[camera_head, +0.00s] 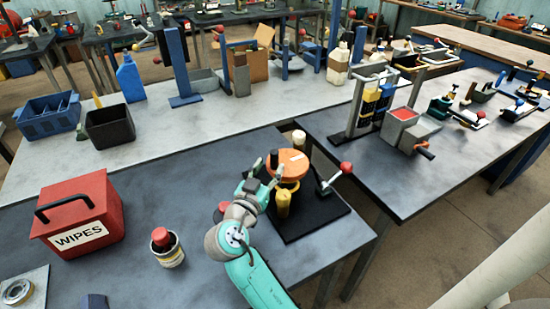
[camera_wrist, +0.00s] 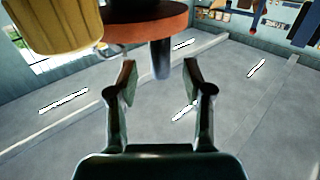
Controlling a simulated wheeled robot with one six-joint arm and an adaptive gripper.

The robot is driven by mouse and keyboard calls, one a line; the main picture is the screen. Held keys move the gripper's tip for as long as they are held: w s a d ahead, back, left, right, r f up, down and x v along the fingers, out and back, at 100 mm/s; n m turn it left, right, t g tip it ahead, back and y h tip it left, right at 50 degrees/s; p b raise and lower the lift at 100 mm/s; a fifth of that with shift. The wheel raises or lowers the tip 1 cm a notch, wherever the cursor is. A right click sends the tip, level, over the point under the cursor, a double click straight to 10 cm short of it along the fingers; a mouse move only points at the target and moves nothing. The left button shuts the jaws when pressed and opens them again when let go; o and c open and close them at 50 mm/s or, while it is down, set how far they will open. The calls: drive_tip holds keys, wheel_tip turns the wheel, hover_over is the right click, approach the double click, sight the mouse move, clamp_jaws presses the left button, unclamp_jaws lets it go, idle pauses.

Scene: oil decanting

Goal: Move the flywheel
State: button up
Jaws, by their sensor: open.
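The flywheel, an orange disc (camera_head: 288,163), lies flat on top of a yellow-bodied device (camera_head: 284,202) on a black base plate (camera_head: 325,215). A dark upright handle (camera_head: 274,158) stands at the disc's left edge. My gripper (camera_head: 268,171) is open at the left side of the disc, close to the handle. In the wrist view, which looks upside down, the handle (camera_wrist: 160,58) shows between the two fingertips of my gripper (camera_wrist: 159,76). I cannot tell whether they touch it. The disc's rim (camera_wrist: 140,17) and a yellow part (camera_wrist: 50,25) fill the top.
A red-knobbed lever (camera_head: 346,168) stands right of the device. A red WIPES box (camera_head: 80,215) and a small can with a red top (camera_head: 166,248) stand to the left on the dark bench (camera_head: 190,190). A metal rack with bottles (camera_head: 370,103) stands on the bench behind right.

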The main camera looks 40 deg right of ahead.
sight(273, 162)
drive_tip(key=shift+x, duration=2.35)
clamp_jaws()
